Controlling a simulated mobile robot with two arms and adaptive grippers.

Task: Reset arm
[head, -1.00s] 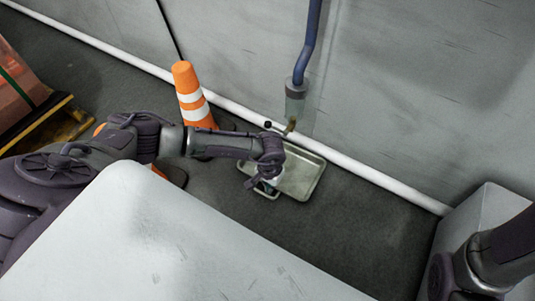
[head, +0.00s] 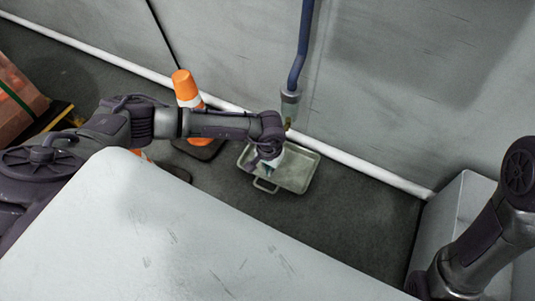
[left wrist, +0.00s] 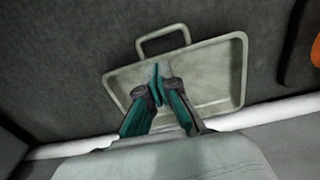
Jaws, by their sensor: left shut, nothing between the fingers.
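My left arm comes in from the left in the head view, and its gripper (head: 270,162) hangs over a shallow metal tray (head: 298,178) on the floor. In the left wrist view the left gripper (left wrist: 162,72) has its two teal fingers close together in front of the tray (left wrist: 225,75), with nothing held between them. The left wrist partly hides the tray in the head view. Part of my right arm shows at the right edge of the head view, but its gripper is out of view.
A blue hose (head: 300,50) hangs down the grey wall just behind the tray. An orange and white cone (head: 184,88) stands behind my left arm. A white pipe (head: 370,170) runs along the wall's foot. A grey box (head: 450,215) stands at the right. Dark floor (head: 350,220) lies bare between.

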